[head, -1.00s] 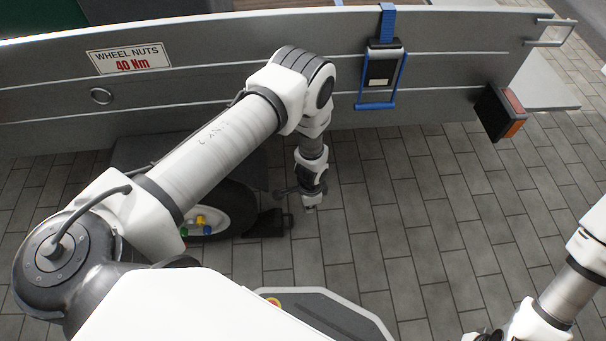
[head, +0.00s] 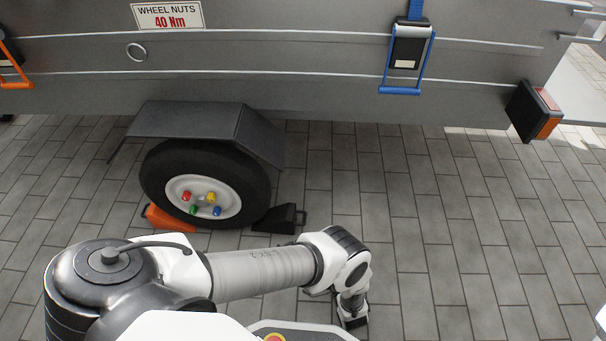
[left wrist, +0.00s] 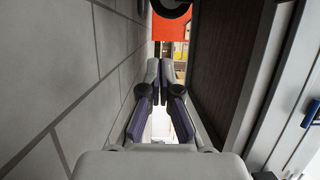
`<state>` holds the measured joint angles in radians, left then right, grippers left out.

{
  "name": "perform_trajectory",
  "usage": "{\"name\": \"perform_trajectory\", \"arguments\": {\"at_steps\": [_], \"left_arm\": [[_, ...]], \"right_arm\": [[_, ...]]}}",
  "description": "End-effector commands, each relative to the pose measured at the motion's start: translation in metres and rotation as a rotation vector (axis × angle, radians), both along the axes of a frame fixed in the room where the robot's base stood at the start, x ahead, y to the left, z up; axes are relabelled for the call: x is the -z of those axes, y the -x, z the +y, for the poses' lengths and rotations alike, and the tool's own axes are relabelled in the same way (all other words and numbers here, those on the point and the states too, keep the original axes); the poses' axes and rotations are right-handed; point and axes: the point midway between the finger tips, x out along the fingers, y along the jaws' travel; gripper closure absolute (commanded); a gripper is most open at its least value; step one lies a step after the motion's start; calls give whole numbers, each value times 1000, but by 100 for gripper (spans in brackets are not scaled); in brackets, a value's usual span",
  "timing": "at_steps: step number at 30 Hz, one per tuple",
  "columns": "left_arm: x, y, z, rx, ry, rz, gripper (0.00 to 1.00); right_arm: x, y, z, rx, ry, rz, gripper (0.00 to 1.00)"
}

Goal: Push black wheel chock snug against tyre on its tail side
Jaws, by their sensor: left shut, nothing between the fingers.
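The black wheel chock (head: 280,219) lies on the paving at the right, tail-light side of the tyre (head: 163,165). Its low end meets the tyre's lower right edge in the picture; I cannot tell if any gap is left. Its handle points right, away from the tyre. My left gripper (head: 354,322) is shut and empty, pointing down, apart from the chock, to its right and nearer to me. In the left wrist view its fingers (left wrist: 160,66) are together; the black chock is not recognisable there. My right gripper is out of view.
An orange chock (head: 168,219) sits at the tyre's left. A dark mudguard (head: 185,119) covers the tyre's top. The grey trailer side (head: 300,65) spans the back, with a blue-handled latch (head: 407,50) and tail light (head: 533,112). Paving (head: 440,230) to the right is clear.

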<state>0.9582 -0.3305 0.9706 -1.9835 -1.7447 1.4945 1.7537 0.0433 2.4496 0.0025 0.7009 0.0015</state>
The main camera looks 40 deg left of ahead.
Motion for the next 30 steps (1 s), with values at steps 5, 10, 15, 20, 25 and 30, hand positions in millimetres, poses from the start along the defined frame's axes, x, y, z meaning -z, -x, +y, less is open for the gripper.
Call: {"name": "perform_trajectory", "arguments": {"at_steps": [5, 10, 15, 20, 25, 30], "left_arm": [[5, -2, 10, -3, -2, 10, 100], [7, -22, 36, -5, -4, 10, 100], [8, -46, 65, -6, -3, 10, 100], [7, -50, 91, -5, -4, 16, 100], [5, -37, 108, -4, -3, 14, 100], [4, -33, 112, -3, -1, 13, 100]], "right_arm": [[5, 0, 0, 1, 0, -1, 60], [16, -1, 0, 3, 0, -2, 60], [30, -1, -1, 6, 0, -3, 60], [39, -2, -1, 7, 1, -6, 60], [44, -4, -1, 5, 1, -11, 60], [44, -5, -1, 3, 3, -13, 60]]}}
